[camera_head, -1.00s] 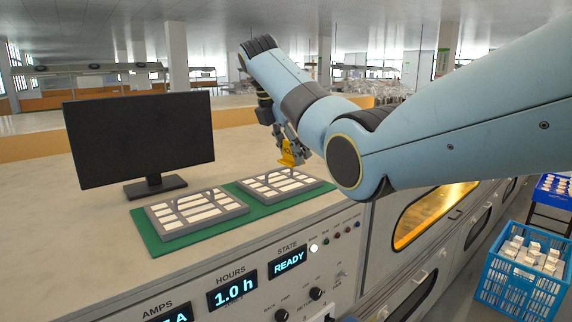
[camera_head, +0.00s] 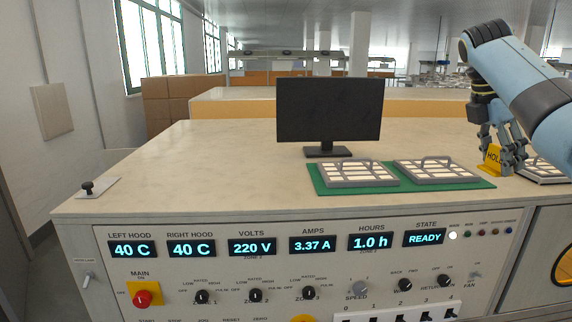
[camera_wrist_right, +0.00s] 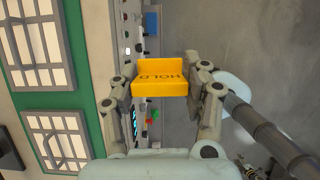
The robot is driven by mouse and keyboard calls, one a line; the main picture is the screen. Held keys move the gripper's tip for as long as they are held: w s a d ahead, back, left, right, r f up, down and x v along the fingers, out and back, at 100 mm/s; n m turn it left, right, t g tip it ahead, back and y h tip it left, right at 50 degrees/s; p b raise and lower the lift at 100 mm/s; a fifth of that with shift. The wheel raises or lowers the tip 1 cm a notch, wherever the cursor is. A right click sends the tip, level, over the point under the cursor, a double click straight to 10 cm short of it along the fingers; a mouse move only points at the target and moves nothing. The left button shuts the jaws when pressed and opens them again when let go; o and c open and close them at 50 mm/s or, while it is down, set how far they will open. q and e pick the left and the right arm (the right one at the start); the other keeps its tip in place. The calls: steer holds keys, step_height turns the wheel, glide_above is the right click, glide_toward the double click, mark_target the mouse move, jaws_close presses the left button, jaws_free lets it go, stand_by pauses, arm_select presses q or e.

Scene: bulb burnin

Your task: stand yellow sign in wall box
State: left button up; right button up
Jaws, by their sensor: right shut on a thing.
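The yellow sign (camera_head: 491,158) with the word HOLD shows in the head view at the right, above the bench top. My right gripper (camera_head: 504,150) is shut on it, and its fingers partly cover the sign. In the right wrist view the sign (camera_wrist_right: 160,78) sits between the two fingers, with its lettering upside down. A pale square panel (camera_head: 52,111) hangs on the left wall; I cannot tell whether it is the wall box or whether it has an opening. My left gripper is not in view.
Two framed trays (camera_head: 360,173) lie on a green mat (camera_head: 328,188), and another tray (camera_head: 549,177) is to the right. A black monitor (camera_head: 328,110) stands behind. A small black knob (camera_head: 87,187) is at the bench's left corner. The left bench top (camera_head: 200,165) is clear.

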mark_target(492, 166)
steer(key=shift+s+f+b, duration=0.3)
steer(key=shift+s+b, duration=0.1)
steer(key=shift+b, duration=0.05)
steer(key=shift+f+b, duration=0.3)
steer(key=shift+b, duration=0.05)
steer(key=f+b, duration=0.1)
steer(key=w+f+b, duration=0.1)
steer(key=f, duration=0.1)
steer(key=shift+w+f, duration=0.1)
steer(key=shift+f, duration=0.05)
arm_select(q)
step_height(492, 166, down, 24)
steer(key=b, duration=2)
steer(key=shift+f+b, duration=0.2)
steer(key=shift+b, duration=0.2)
arm_select(e)
step_height(492, 166, down, 21)
steer(key=shift+s, duration=0.25)
steer(key=shift+f, duration=0.15)
